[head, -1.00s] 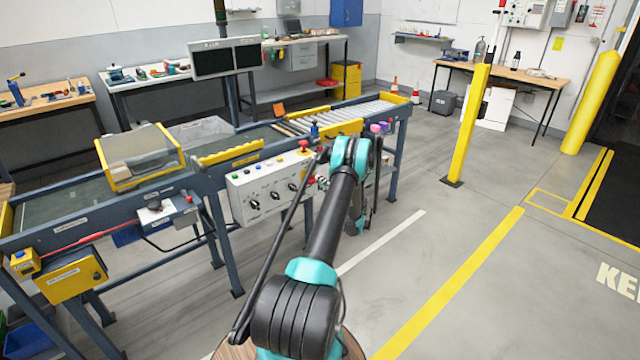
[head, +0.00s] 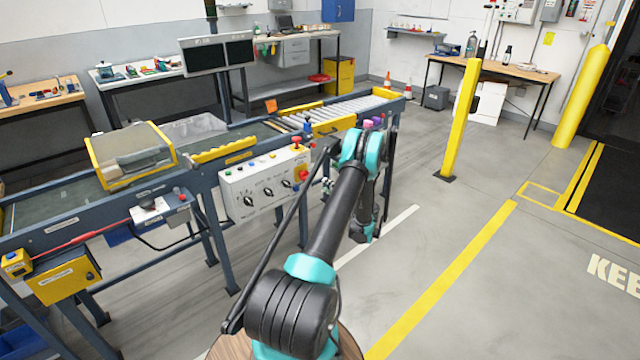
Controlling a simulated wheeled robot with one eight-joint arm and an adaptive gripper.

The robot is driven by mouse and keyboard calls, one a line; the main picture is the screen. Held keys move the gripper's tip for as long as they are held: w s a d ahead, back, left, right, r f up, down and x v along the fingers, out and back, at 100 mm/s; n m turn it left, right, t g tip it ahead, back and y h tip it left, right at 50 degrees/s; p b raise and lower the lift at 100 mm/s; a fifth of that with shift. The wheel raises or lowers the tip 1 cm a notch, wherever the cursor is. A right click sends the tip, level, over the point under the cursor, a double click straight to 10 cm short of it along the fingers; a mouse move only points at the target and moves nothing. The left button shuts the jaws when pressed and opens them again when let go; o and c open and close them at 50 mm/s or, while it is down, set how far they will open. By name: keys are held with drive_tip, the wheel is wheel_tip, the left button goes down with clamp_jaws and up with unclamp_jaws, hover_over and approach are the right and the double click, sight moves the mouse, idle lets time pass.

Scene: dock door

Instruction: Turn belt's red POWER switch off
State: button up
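The belt's white control panel (head: 246,194) hangs on the near side of the conveyor. It carries several black knobs and a row of small coloured buttons along its top. A red switch (head: 303,174) sits at the panel's right end; its label and exact position are too small to read. A red mushroom button (head: 296,142) stands on top of the panel. My arm reaches forward to the right of the panel, with its end hanging low beside the conveyor. My gripper is mostly hidden behind my arm links, and its fingers cannot be made out. I see nothing held.
The conveyor (head: 60,222) runs from lower left to upper right, with a yellow-framed clear cover (head: 130,155). A yellow box (head: 65,278) is at its near left end. A yellow post (head: 461,120) stands to the right. The floor right of my arm is clear.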

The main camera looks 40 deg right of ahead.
drive_tip(key=shift+s+d, duration=0.1)
drive_tip(key=shift+s, duration=1.2)
